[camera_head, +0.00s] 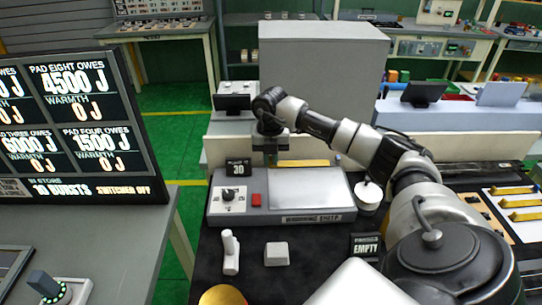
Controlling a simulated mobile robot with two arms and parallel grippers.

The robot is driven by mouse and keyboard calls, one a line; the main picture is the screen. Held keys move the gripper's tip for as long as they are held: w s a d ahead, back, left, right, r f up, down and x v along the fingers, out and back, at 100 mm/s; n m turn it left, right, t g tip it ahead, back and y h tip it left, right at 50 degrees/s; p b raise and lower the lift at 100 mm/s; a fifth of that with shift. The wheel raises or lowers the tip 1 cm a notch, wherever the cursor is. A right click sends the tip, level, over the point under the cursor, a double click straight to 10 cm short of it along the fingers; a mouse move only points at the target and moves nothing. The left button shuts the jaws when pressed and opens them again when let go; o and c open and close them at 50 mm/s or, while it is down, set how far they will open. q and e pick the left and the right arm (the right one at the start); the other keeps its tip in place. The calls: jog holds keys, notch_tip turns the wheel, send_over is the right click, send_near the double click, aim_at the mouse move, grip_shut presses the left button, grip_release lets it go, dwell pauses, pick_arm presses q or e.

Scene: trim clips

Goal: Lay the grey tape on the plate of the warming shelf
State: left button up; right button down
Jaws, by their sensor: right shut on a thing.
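The warming shelf (225,210) stands on the dark bench, with its name on the front edge, a knob, a red button and a small display reading 30. Its pale flat plate (305,188) is bare. My right gripper (270,160) is above the shelf's back left part, left of the plate. It is shut on what seems to be the grey tape, which I can barely tell from the grey jaws. Whether it touches the shelf is unclear. My left gripper is not in view.
A white bottle-like piece (230,252) and a pale block (276,254) lie in front of the shelf. A large grey box (320,75) stands behind. A scoreboard (80,130) is at left.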

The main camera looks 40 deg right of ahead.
jog(key=shift+f+b, duration=0.45)
jog(key=shift+f, duration=0.3)
jog(key=b, duration=0.3)
send_over(271, 186)
notch_tip(271, 186, down, 4)
jog(key=shift+f, duration=0.15)
jog(key=shift+f+b, duration=0.55)
jog(key=shift+f, duration=0.6)
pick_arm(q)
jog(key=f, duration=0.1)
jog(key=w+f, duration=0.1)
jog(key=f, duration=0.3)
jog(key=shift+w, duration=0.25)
pick_arm(e)
jog(key=c, duration=1.1)
grip_release()
jog(key=shift+r, duration=0.1)
